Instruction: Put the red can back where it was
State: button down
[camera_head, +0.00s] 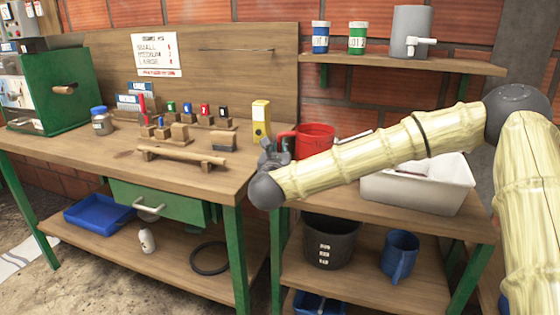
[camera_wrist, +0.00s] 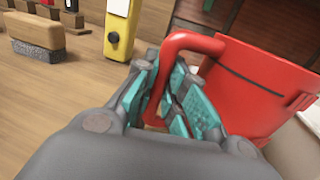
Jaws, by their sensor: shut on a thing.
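The red can (camera_head: 316,138) is a red, open-topped vessel with a loop handle on its left side. In the head view it is just beyond my gripper (camera_head: 271,158), partly hidden behind my arm. In the wrist view, the red can (camera_wrist: 255,88) fills the right side, and its handle curves down between the fingers of my gripper (camera_wrist: 172,88). My gripper is shut on the handle. The can looks about upright. Its base is hidden, so I cannot tell whether it touches a surface.
The wooden workbench (camera_head: 75,150) is left of my gripper. A yellow device (camera_head: 261,125) stands close by, also visible in the wrist view (camera_wrist: 120,28). A white bin (camera_head: 430,190) sits on the right-hand table. A wall shelf (camera_head: 400,63) holds two small cans and a grey dispenser.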

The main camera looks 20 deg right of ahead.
jog(key=shift+w+d+f+b, duration=0.1)
jog(key=shift+f+b, duration=0.2)
jog(key=shift+f, duration=1.45)
jog(key=shift+f, duration=0.15)
jog(key=c, duration=1.5)
grip_release()
jog(key=shift+r, duration=0.2)
jog(key=v, duration=1.2)
jog(key=shift+f+p, duration=0.15)
jog(key=shift+p, duration=0.2)
